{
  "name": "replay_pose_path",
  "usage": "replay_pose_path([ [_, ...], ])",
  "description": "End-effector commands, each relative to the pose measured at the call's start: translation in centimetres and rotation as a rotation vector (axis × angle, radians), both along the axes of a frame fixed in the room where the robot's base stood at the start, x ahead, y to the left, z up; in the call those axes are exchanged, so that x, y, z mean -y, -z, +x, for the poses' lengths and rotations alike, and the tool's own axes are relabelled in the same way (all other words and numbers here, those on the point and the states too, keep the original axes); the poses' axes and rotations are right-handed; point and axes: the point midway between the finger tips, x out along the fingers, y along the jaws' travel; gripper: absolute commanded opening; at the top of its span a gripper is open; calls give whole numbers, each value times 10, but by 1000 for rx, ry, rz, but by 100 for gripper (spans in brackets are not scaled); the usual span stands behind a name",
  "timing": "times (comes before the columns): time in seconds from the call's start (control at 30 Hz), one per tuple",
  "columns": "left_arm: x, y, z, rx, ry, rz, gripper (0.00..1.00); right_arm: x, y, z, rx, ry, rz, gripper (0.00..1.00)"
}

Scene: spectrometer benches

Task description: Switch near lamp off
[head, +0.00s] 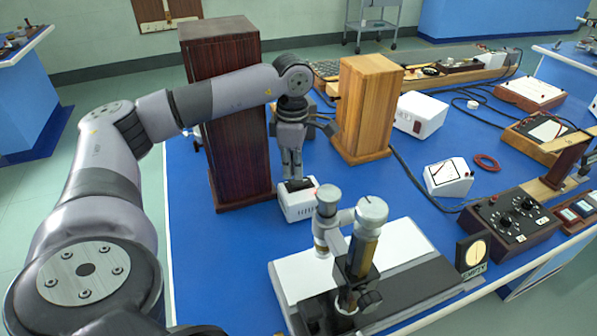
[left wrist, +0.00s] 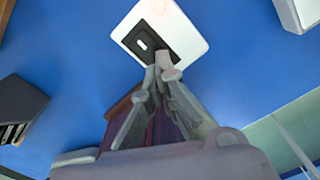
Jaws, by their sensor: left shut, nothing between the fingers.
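A small white box (head: 299,211) with a black panel on top stands on the blue bench, in front of a tall dark-red wooden housing (head: 229,110). The left wrist view shows this box (left wrist: 185,28) from above, with a pale switch (left wrist: 141,43) in its black panel. My left gripper (head: 292,177) points down, shut and empty, with its tips at the top of the box. In the left wrist view its tips (left wrist: 157,72) are by the panel's edge. I cannot tell whether they touch it, nor how the switch is set. My right gripper is out of view.
A lighter wooden housing (head: 366,105) and a white box (head: 419,116) stand behind to the right. A microscope-like instrument (head: 354,245) stands close in front. A white meter box (head: 448,178) and a dark knob box (head: 508,216) are at right.

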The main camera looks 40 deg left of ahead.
Motion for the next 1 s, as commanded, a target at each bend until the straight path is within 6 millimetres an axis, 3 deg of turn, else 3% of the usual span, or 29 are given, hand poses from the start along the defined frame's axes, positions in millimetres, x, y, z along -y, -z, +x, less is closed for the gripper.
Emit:
replay_pose_path([
  [1.0, 0, 16, 0, 0, 0, 0, 0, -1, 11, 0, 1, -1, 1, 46],
])
